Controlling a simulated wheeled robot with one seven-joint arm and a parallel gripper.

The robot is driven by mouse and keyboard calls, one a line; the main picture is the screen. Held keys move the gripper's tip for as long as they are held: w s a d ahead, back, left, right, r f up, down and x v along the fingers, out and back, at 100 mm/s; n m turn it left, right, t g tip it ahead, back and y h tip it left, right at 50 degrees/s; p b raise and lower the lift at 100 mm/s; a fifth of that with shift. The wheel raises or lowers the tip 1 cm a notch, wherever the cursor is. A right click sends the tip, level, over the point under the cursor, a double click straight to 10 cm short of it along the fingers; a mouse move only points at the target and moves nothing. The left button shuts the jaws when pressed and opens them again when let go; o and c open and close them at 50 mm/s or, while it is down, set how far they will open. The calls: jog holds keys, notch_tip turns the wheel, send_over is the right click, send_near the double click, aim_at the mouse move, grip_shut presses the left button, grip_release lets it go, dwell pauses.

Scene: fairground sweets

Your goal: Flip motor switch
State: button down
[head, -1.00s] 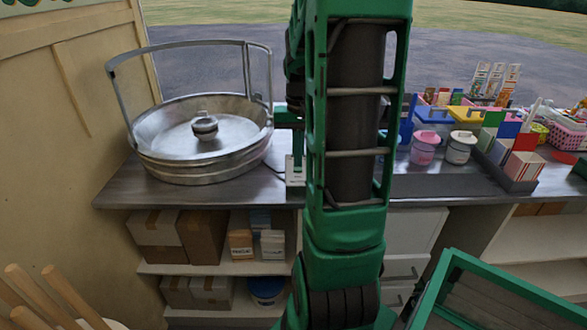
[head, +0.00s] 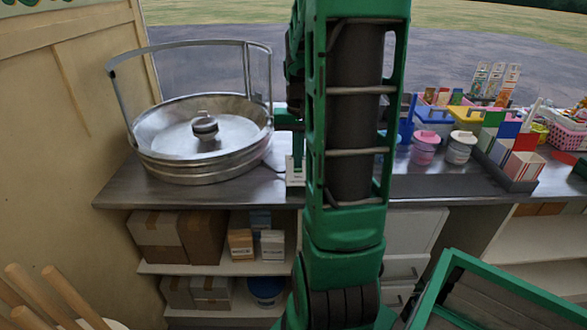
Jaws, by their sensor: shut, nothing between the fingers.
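The cotton candy machine (head: 205,165) is a wide metal bowl with a round spinner head in its middle and a metal hoop over it. It stands on the left of the counter. A small pale switch box (head: 295,176) sits on the counter just right of the bowl, partly behind my arm. My gripper (head: 298,155) shows only in part at the left edge of my green arm, pointing down just above the box. Its fingers are shut with nothing between them. The switch lever cannot be made out, nor whether the fingers touch the box.
The grey counter (head: 125,190) runs across the view. Right of my arm are pink and white tubs (head: 424,150), a grey tray (head: 510,178) with coloured boxes, and a pink basket (head: 566,136). Wooden sticks (head: 45,295) stand at the lower left. Shelves with cartons (head: 155,236) lie below.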

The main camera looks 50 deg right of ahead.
jog(key=shift+f, duration=0.4)
dwell(0.3)
notch_tip(320, 180, up, 7)
dwell(0.9)
dwell(0.5)
jog(key=s+a+f+n, duration=0.3)
jog(key=s+a, duration=1)
jog(key=a, duration=0.4)
jog(key=shift+s+f, duration=0.2)
jog(key=shift+s, duration=0.15)
jog(key=shift+w+a, duration=0.1)
jog(key=shift+w, duration=0.05)
